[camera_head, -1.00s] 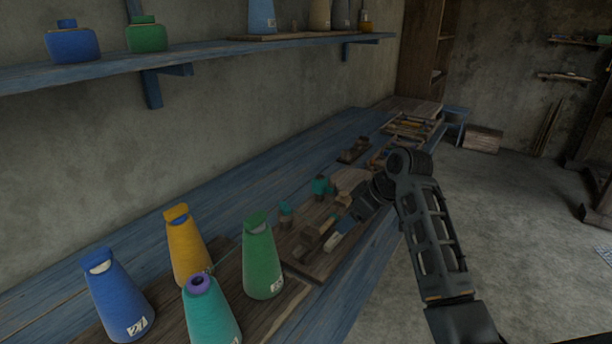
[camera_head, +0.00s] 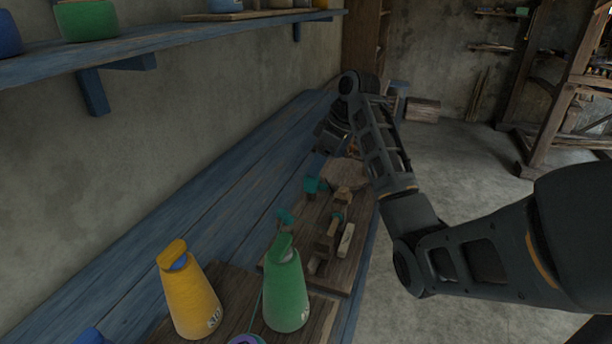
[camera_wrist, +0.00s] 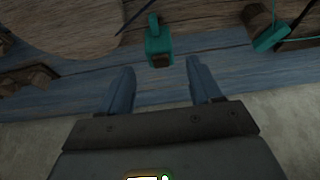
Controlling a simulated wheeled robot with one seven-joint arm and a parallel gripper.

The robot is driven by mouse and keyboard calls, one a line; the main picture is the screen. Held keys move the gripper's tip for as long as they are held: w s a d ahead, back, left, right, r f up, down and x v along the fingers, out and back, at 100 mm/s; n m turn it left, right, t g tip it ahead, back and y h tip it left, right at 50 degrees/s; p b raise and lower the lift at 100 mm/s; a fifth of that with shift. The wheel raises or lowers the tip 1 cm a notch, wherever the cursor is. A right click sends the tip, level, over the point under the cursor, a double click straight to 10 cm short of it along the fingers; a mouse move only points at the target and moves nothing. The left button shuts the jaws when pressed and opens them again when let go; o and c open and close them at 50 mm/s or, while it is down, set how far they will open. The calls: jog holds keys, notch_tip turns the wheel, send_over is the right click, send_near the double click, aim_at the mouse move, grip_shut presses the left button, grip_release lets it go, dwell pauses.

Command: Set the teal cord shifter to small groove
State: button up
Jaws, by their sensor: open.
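Small teal parts sit on the wooden board (camera_head: 347,268) on the blue bench. One teal part (camera_head: 312,184) stands near its far left edge, and a smaller one (camera_head: 285,216) is nearer. Which is the cord shifter is not clear. In the wrist view, a teal piece with a dark brown end (camera_wrist: 158,43) lies beyond my open gripper (camera_wrist: 158,76), roughly in line with the gap between the fingers. Another teal piece with a cord (camera_wrist: 270,38) is at upper right. My gripper is empty. The grooves cannot be made out.
A blue shelf (camera_head: 150,42) runs along the wall above. The bench strip along the wall is largely clear.

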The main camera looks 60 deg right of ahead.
aim_at(316, 183)
jog(key=x, duration=0.6)
grip_shut()
dwell(0.6)
